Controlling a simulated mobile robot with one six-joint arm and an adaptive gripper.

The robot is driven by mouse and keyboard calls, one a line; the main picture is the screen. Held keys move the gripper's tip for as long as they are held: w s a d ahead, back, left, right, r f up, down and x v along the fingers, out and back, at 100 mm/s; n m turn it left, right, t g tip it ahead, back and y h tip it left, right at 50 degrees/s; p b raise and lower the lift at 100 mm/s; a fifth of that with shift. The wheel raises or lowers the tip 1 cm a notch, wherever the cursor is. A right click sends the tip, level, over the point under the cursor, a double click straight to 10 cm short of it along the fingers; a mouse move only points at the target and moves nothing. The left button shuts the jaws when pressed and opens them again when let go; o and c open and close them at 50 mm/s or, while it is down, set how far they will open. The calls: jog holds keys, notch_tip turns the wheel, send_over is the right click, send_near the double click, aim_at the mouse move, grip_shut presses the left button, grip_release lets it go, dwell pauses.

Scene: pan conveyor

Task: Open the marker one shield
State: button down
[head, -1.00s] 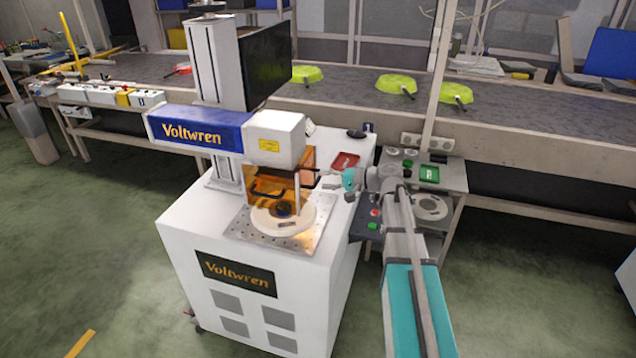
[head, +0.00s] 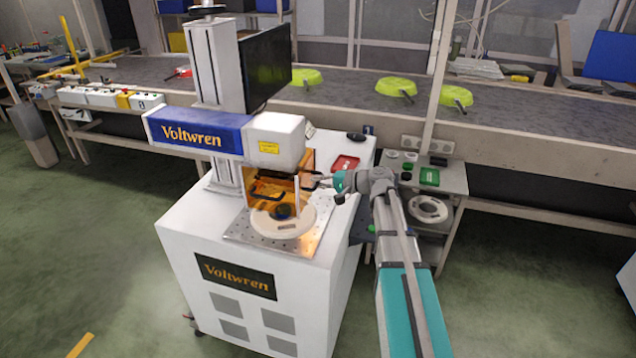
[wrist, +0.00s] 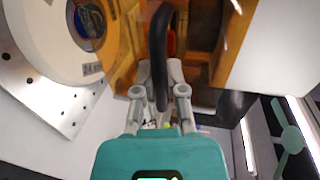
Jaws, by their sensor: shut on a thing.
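The marker with the blue Voltwren head (head: 195,133) stands on a white cabinet (head: 265,245). Its orange see-through shield (head: 272,188) stands under the head, behind the round pale fixture (head: 283,220). The shield also fills the upper middle of the wrist view (wrist: 128,62). A black curved handle (wrist: 160,50) is on it. My gripper (head: 320,181) is at the right side of the shield. In the wrist view my gripper (wrist: 162,92) is shut on the black handle, with a finger on each side.
A side table with a green tray (head: 429,176) stands at the right. The conveyor (head: 350,105) with several yellow-green pans (head: 395,88) runs behind.

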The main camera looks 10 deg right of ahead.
dwell(0.3)
notch_tip(320, 180, up, 9)
jog(key=p, duration=0.8)
jog(key=shift+f+p, duration=0.1)
jog(key=shift+p, duration=0.3)
jog(key=c, duration=0.7)
grip_release()
jog(key=shift+f, duration=0.1)
jog(key=shift+f, duration=0.15)
